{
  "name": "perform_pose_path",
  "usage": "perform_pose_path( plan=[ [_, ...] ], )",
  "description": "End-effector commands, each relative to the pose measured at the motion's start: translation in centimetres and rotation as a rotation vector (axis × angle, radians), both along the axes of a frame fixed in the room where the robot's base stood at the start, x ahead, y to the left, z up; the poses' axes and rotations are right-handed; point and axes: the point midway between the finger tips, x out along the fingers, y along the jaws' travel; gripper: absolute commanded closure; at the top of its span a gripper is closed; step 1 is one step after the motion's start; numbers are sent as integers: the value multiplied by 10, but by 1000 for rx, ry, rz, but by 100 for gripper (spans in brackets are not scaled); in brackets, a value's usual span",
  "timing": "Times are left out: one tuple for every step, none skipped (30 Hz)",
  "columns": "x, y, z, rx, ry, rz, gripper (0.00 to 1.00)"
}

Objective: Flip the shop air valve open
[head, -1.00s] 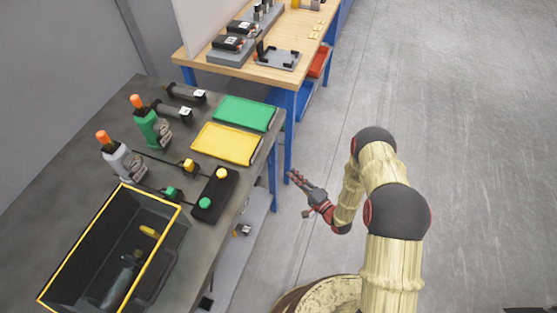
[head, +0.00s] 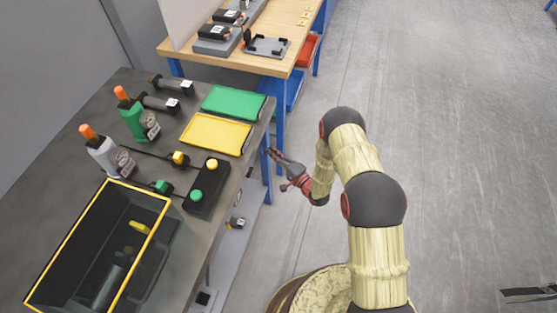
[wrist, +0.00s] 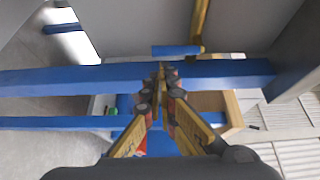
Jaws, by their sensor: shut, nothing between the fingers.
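My gripper (head: 273,154) is shut and empty, beside the blue leg at the right end of the dark bench. It also shows in the wrist view (wrist: 162,76), its fingertips together in front of a blue beam. I cannot identify the shop air valve for sure. A yellow pipe (wrist: 200,25) with a short blue bar (wrist: 176,50) shows beyond the fingertips in the wrist view; I cannot tell whether this is the valve and its lever. A small dark fitting (head: 236,223) sits below the bench's front edge in the head view, too small to make out.
The dark bench (head: 60,140) holds a yellow-rimmed bin (head: 150,190), yellow tray (head: 216,134), green tray (head: 233,102), bottles and a black button box (head: 206,188). A wooden table (head: 275,60) stands behind. The grey floor (head: 450,130) at right is mostly clear.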

Motion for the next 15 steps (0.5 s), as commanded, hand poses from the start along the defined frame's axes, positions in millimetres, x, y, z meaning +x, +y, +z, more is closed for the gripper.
perform_pose_path(
  plan=[
    [3, 4, -1, 0, 0, 1, 100],
    [5, 5, -1, 1, 1, 1, 100],
    [7, 6, -1, 1, 1, 0, 100],
    [8, 7, -1, 1, 1, 0, 100],
    [9, 8, 0, 1, 1, 0, 100],
    [9, 8, 0, 1, 1, 0, 100],
    [10, 8, 0, 1, 1, 0, 100],
    [10, 8, 0, 1, 1, -1, 100],
    [10, 8, 0, 1, 1, -1, 100],
    [10, 8, 0, 1, 1, -1, 100],
    [10, 8, 0, 1, 1, -1, 100],
    [10, 8, 0, 1, 1, -1, 100],
    [10, 8, 0, 1, 1, -1, 100],
    [10, 8, 0, 1, 1, -1, 100],
    [10, 8, 0, 1, 1, -1, 100]
  ],
)
